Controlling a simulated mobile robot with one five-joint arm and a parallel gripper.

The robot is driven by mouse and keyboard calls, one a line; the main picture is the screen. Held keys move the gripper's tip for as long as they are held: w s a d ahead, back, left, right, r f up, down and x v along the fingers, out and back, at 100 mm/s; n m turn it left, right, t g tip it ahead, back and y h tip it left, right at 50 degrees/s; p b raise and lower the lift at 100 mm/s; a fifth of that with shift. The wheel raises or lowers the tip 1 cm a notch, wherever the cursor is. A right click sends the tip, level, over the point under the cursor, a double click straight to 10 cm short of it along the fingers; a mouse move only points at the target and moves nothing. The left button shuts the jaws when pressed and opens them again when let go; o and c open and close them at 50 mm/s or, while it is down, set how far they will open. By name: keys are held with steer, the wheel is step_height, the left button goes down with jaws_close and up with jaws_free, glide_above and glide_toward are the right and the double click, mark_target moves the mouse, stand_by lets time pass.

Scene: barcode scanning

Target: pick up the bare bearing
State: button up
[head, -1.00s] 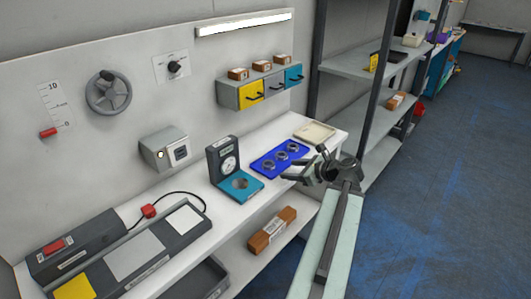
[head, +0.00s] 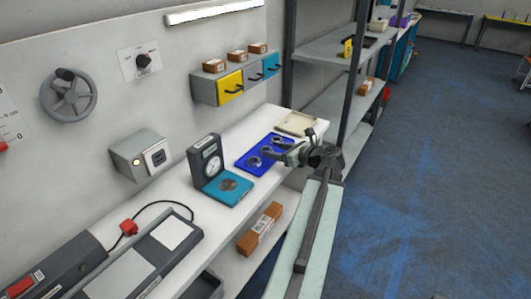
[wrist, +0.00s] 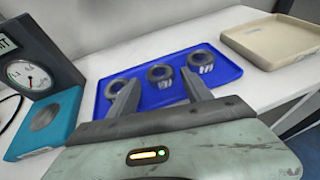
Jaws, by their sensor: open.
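Three grey ring bearings sit in a row on a blue tray (wrist: 227,77). The right bearing (wrist: 201,62) carries a white label with dark bars. The middle bearing (wrist: 160,73) shows a pale mark low on its side, too small to read. The left bearing (wrist: 112,87) is partly hidden by a finger, and I make out no label on it. My gripper (wrist: 159,82) is open and empty, its fingers over the tray's near side, on either side of the middle bearing in the wrist picture. In the head view my gripper (head: 273,155) overlaps the blue tray (head: 245,162).
A teal-based dial gauge (head: 207,162) stands left of the tray. A beige tray (head: 297,123) lies to its right on the white bench. Drawers (head: 231,83) with small boxes hang on the wall behind. A box (head: 260,227) lies on the shelf below.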

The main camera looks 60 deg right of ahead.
mark_target(266, 148)
steer(key=b+x, duration=0.1)
steer(key=x, duration=0.3)
steer(key=shift+w+f, duration=0.15)
jaws_close()
step_height(266, 148, up, 10)
steer(key=p, duration=0.9)
steer(key=shift+p, duration=0.4)
